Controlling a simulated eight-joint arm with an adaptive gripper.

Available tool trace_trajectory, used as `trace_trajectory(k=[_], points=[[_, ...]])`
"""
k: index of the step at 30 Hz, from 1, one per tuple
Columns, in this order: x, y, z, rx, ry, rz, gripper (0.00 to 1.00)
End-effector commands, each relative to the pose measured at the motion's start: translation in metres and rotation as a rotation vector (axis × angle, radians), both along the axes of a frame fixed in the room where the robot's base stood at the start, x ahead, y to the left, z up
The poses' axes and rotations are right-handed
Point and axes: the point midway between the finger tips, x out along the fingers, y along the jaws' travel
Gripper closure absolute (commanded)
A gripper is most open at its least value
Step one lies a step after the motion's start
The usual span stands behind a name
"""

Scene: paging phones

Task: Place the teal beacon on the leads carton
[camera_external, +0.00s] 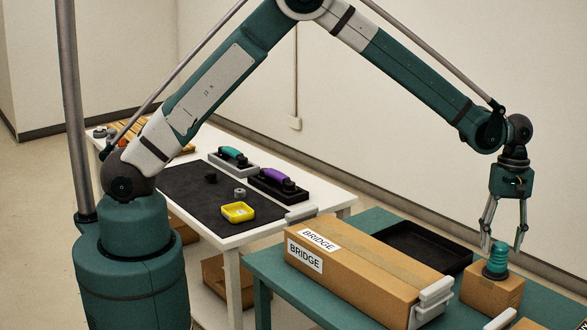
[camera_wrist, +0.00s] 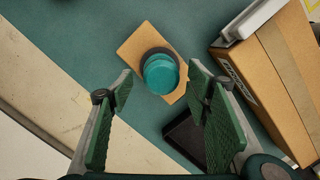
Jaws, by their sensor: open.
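The teal beacon (camera_external: 496,259), a ribbed teal cap on a dark base, stands upright on a small brown carton (camera_external: 490,296) at the right of the green table. No label shows on that carton, so I cannot tell whether it is the leads carton. My gripper (camera_external: 503,244) points down just above the beacon, its fingers open and spread to either side of the beacon's top. In the wrist view the beacon (camera_wrist: 160,74) appears between and beyond the open fingers, on the carton (camera_wrist: 136,44). Nothing is held.
A long carton marked BRIDGE (camera_external: 365,269) lies left of the small carton, with a white bracket (camera_external: 433,299) at its near end. A black tray (camera_external: 424,246) is behind it. The white table holds a black mat (camera_external: 190,195), a yellow dish (camera_external: 238,212) and phones on cradles.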

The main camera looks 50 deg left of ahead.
Motion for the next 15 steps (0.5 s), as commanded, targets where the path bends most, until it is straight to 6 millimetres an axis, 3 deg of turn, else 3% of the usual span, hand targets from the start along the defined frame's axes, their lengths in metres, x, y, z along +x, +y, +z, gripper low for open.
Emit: trace_trajectory(k=[9,15], points=[[0.006,0.005,0.047,0.0,0.0,0.0,0.52],[0.008,0.005,0.061,0.0,0.0,0.0,0.52]])
